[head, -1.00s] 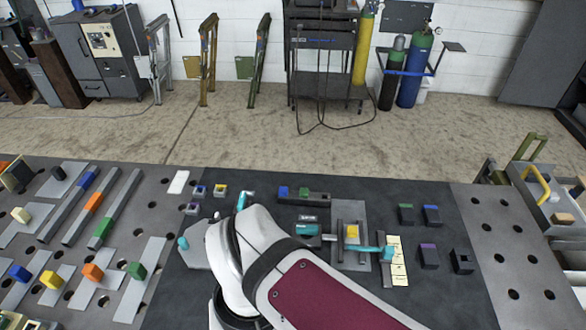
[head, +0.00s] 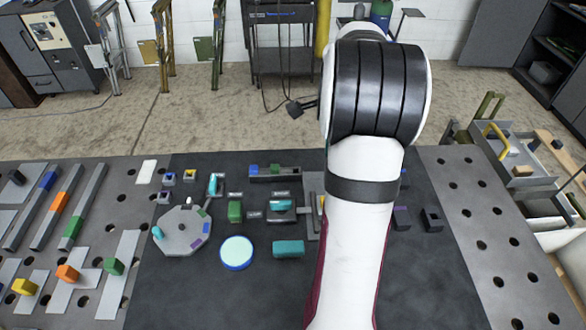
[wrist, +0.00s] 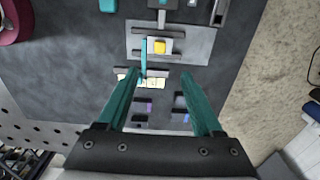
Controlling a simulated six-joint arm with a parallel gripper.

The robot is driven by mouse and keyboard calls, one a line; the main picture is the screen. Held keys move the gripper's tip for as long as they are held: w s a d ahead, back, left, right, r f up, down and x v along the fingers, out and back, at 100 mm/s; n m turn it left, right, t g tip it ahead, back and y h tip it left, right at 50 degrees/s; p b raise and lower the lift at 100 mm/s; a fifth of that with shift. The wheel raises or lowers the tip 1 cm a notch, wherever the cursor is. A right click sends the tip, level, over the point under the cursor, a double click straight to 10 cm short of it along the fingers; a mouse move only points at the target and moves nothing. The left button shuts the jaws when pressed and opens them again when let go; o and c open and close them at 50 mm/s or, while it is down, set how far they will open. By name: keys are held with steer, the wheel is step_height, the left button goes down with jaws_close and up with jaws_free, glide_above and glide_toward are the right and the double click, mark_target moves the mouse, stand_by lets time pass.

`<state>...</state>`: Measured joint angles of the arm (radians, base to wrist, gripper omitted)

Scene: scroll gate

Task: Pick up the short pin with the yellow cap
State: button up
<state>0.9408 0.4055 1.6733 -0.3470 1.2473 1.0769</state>
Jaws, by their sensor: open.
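A yellow cap (wrist: 160,46) sits in a grey plate fixture (wrist: 190,45) in the wrist view, with a teal bar beside it. In the head view a sliver of this yellow (head: 321,203) shows beside my arm. A second small yellow-topped piece (head: 189,175) stands in a dark block at the back left of the mat. I cannot tell pin length under either cap. My gripper (wrist: 160,77) is open and empty, its teal fingers above the mat, short of the fixture in the wrist view. My arm hides it in the head view.
A grey octagonal plate (head: 175,245), a pale round disc (head: 236,252), a green block (head: 235,211) and a teal block (head: 288,248) lie left of my arm. Dark blocks, one purple-topped (wrist: 145,107), lie near my fingers. The mat's front left is clear.

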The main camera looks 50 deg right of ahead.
step_height(320, 180, down, 15)
steer(key=shift+s+d+f, duration=0.1)
steer(key=shift+f, duration=0.1)
jaws_close()
steer(key=shift+r, duration=0.1)
stand_by(1.2)
